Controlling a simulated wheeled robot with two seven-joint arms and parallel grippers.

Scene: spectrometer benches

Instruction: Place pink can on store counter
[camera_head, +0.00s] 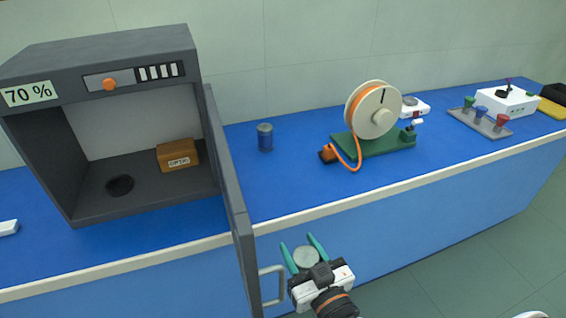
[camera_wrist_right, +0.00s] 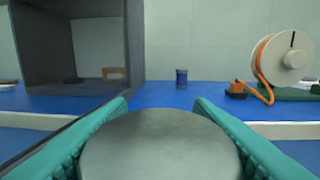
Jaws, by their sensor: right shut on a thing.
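My right gripper (camera_head: 299,243) is in front of the counter's front edge, just right of the open cabinet door. Its green fingers are shut on a round can (camera_head: 306,258) with a grey top. In the right wrist view the can's top (camera_wrist_right: 160,148) fills the space between the fingers (camera_wrist_right: 161,104). The can's side is hidden, so I cannot tell its colour. The blue counter (camera_head: 285,185) lies beyond the can, with a pale front edge. No pink surface shows in either view. My left gripper is not in view.
A dark blue can (camera_head: 265,138) stands on the counter. A grey cabinet (camera_head: 95,60) has its door (camera_head: 232,190) swung out over the edge; an orange box (camera_head: 178,155) is inside. A spool (camera_head: 373,110) on a green base stands right. Counter between door and spool is mostly clear.

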